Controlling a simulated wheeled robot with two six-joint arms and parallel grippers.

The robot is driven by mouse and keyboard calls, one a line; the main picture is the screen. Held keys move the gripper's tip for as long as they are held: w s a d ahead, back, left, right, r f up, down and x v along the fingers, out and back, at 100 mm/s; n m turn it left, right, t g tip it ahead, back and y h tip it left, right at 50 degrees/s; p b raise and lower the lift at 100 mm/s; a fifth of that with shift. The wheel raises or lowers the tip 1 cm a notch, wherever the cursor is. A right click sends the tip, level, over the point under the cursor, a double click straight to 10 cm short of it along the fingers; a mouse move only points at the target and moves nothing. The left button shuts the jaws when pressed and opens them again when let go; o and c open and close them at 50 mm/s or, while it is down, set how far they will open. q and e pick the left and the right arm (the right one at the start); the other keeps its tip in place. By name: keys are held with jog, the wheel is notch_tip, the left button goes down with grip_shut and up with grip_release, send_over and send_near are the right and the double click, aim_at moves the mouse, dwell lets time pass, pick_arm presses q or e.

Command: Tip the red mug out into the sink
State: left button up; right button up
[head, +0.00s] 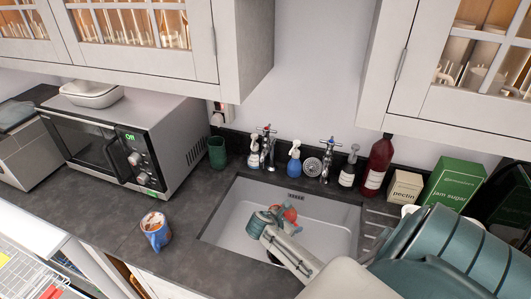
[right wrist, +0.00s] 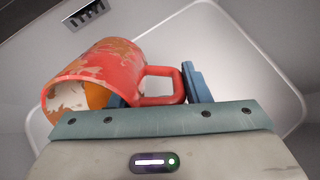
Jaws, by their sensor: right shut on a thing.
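The red mug (head: 290,215) is over the sink basin (head: 230,205) in the head view. In the right wrist view the mug (right wrist: 125,70) lies tilted on its side, its open mouth toward the lower left. Its outside has worn brownish patches, and orange and whitish areas show inside the mouth. My right gripper (head: 277,213) is shut on the mug at its handle; a blue finger (right wrist: 195,82) shows just right of the handle. The gripper partly hides the mug in the head view. I cannot tell whether the mug touches the basin. My left gripper is not in view.
A blue mug (head: 156,232) with brown-and-white contents stands on the counter left of the sink. Taps (head: 267,148), soap bottles (head: 294,163), a red bottle (head: 377,165) and boxes (head: 455,182) line the back. A green cup (head: 217,153) stands beside the microwave (head: 125,150).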

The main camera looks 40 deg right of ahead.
jog(key=shift+r+h, duration=0.45)
jog(key=shift+h, duration=0.45)
jog(key=shift+a+r+g+h, duration=0.2)
jog(key=shift+r+g+h, duration=0.15)
jog(key=shift+h, duration=0.55)
jog(key=shift+r+h+b, duration=0.2)
jog(key=shift+h+b, duration=0.3)
jog(key=shift+b, duration=0.1)
